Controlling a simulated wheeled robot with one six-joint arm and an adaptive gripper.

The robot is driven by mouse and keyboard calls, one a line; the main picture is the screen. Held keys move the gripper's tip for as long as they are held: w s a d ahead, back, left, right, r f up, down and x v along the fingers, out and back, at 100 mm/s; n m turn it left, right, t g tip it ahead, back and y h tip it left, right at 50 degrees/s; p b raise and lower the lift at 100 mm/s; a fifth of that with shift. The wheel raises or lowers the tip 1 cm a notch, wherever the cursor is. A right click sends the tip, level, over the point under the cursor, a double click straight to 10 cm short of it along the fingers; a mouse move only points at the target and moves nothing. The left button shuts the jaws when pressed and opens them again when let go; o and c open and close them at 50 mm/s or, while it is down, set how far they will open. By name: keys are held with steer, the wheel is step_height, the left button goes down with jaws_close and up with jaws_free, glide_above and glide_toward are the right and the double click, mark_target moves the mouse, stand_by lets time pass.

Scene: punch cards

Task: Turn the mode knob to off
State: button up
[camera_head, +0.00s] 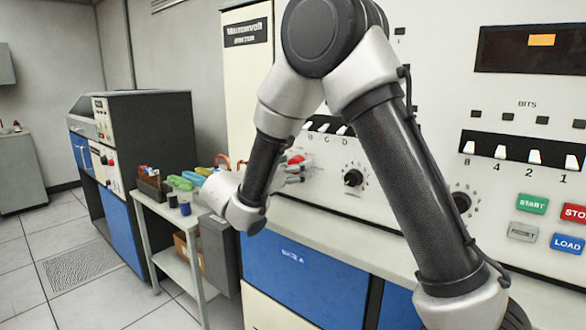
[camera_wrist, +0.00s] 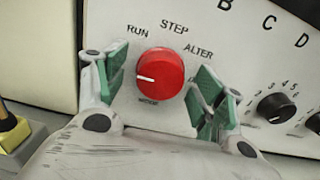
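The mode knob is red and round with a white pointer line, and sits on the pale panel in the wrist view (camera_wrist: 160,76). The line points left and very slightly up. RUN, STEP and ALTER are printed around its upper side, and a small label, apparently MODE, below it. No OFF label can be read; my left finger covers part of the panel there. My gripper (camera_wrist: 163,62) is open, with green-padded fingers on either side of the knob and gaps between pads and knob. In the head view the knob (camera_head: 296,160) shows beside my gripper (camera_head: 292,172), partly hidden.
A black knob (camera_wrist: 276,107) with a numbered dial is right of my right finger. Below the panel is a ledge with blue drawers (camera_head: 300,283). A side table (camera_head: 170,215) with coloured items stands left of my arm. My arm hides part of the panel.

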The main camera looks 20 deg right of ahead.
steer(key=v, duration=1.2)
